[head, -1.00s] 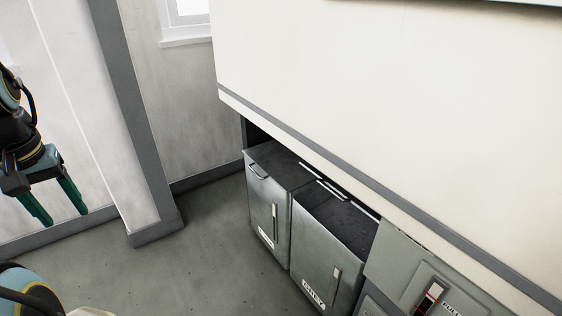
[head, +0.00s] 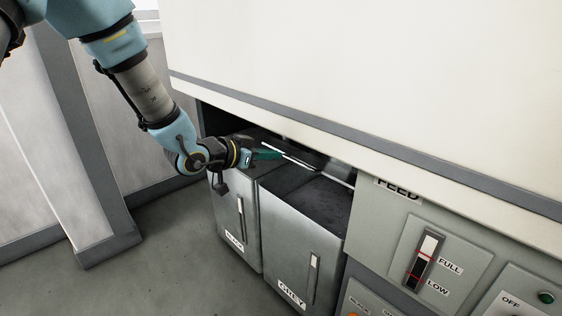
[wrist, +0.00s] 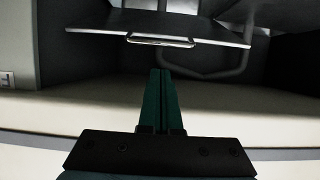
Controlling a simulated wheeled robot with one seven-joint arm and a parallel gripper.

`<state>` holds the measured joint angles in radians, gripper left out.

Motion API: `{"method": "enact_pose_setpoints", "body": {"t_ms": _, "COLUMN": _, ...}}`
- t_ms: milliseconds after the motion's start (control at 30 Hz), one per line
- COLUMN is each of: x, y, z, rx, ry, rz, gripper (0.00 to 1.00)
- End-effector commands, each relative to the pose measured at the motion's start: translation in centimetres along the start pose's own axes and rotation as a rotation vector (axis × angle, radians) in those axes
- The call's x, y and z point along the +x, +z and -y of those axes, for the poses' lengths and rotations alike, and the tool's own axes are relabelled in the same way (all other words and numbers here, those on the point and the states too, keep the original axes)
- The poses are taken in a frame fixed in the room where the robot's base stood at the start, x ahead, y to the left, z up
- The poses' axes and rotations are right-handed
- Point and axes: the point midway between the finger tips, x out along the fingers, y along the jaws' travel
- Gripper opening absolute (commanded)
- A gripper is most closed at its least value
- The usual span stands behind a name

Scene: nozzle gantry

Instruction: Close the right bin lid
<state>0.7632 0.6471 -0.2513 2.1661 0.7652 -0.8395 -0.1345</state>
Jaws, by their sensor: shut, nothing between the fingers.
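The right bin (head: 298,245), a grey metal box labelled GREY, stands under the white overhang. Its top shows as a dark, grainy surface, and I cannot tell its depth. A pale lid edge (head: 300,162) shows at the back, in the shade; most of the lid is hidden. My gripper (head: 280,154) has teal fingers, shut and empty, over the rear of the bins, pointing right towards that edge. In the wrist view, a dark panel with a light handle (wrist: 160,41) lies just beyond my shut fingertips (wrist: 160,72); contact does not show.
The left bin (head: 238,225) stands close beside the right one, partly behind my wrist. A feed panel (head: 400,225) with a FULL/LOW gauge stands to the right. The white overhang (head: 370,80) is low above the bins. Grey floor (head: 165,255) is clear at front left.

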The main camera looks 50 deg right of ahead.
Motion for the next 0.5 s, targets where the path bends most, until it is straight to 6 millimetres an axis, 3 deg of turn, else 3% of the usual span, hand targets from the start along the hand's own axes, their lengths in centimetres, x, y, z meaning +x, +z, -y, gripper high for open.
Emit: {"method": "enact_pose_setpoints", "body": {"t_ms": 500, "x": 8.0, "y": 0.0, "z": 0.2, "rx": -0.001, "ry": -0.004, "rz": 0.004, "gripper": 0.0}}
